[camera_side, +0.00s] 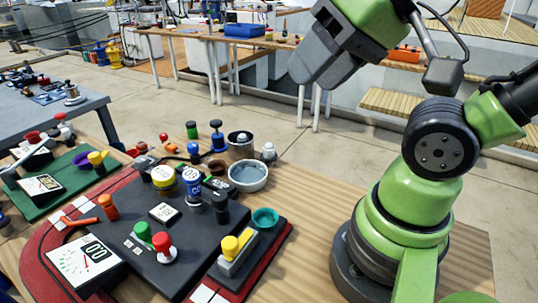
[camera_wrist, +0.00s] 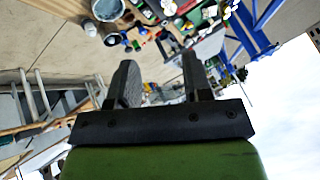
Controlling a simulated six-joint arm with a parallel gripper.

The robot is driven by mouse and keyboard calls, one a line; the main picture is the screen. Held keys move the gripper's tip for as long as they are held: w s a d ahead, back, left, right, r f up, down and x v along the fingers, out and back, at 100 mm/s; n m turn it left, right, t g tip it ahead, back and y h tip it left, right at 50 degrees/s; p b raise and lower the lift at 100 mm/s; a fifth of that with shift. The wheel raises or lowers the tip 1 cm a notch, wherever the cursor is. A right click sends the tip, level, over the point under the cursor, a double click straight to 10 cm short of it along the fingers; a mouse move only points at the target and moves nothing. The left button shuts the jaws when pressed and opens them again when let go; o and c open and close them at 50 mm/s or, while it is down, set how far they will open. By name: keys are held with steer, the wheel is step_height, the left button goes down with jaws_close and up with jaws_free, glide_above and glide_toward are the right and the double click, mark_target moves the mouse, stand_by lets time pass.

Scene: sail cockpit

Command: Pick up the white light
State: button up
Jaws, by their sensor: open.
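A small white-topped piece (camera_side: 268,152), possibly the white light, stands on the wooden table behind the grey-white bowl (camera_side: 248,176). It is too small to be sure. Another pale round top (camera_side: 241,137) shows in a dark cup beside it. My gripper (camera_side: 310,72) is raised high above the table, up and to the right of these pieces, and touches nothing. In the wrist view its two dark fingers (camera_wrist: 160,75) stand apart with nothing between them. The wrist view shows the table pieces small and far off at the top, so I cannot pick out the light there.
Several small pieces crowd the area behind the panel. Bare wood (camera_side: 310,215) lies between panel and my base.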

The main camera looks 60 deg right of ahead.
steer(key=w+d+g+h, duration=0.15)
steer(key=w+d, duration=0.25)
steer(key=w, duration=0.4)
steer(key=m+g, duration=0.2)
steer(key=g, duration=0.3)
glide_above(269, 144)
steer(key=a, duration=0.2)
step_height(269, 144, down, 16)
steer(key=shift+g+h, duration=0.25)
steer(key=shift+g, duration=0.1)
steer(key=f, duration=0.2)
steer(key=d+f, duration=0.1)
steer(key=f, duration=0.1)
steer(key=d+f, duration=0.1)
steer(key=f, duration=0.2)
steer(key=shift+f, duration=2.8)
steer(key=shift+c, duration=0.3)
steer(key=c, duration=0.6)
